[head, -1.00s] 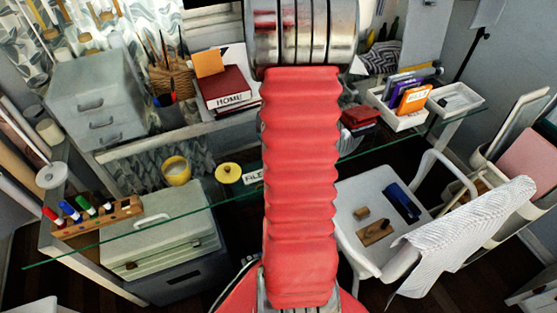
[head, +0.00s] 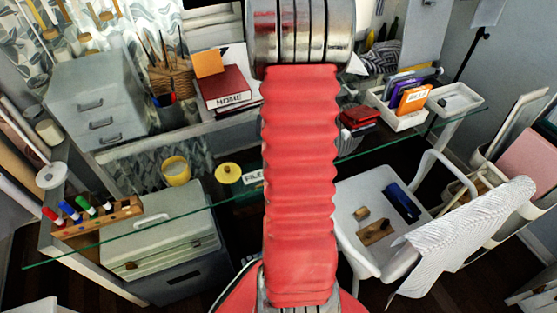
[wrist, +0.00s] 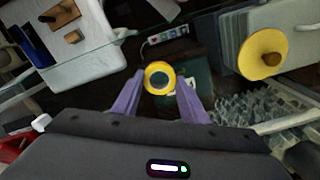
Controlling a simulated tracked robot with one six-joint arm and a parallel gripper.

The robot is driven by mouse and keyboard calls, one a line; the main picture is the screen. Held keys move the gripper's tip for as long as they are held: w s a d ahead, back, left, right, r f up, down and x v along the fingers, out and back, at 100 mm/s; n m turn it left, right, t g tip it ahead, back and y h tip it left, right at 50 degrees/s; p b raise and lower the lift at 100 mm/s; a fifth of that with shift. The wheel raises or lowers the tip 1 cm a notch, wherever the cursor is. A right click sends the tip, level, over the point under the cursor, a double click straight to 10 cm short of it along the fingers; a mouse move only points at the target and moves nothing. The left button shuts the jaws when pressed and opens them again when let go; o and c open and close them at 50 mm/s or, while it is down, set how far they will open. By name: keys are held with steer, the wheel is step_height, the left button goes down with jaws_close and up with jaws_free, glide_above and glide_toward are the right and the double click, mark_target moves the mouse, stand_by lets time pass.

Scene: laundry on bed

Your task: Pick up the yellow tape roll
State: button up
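The fingers are open. I cannot tell how far the roll is below the tips.
A white chair (head: 375,215) stands right. A white power strip (wrist: 166,37) lies beyond the roll.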

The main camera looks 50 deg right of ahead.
steer(key=c, duration=0.6)
steer(key=shift+r, duration=0.1)
step_height(320, 180, up, 10)
steer(key=shift+f, duration=0.1)
stand_by(0.3)
stand_by(0.4)
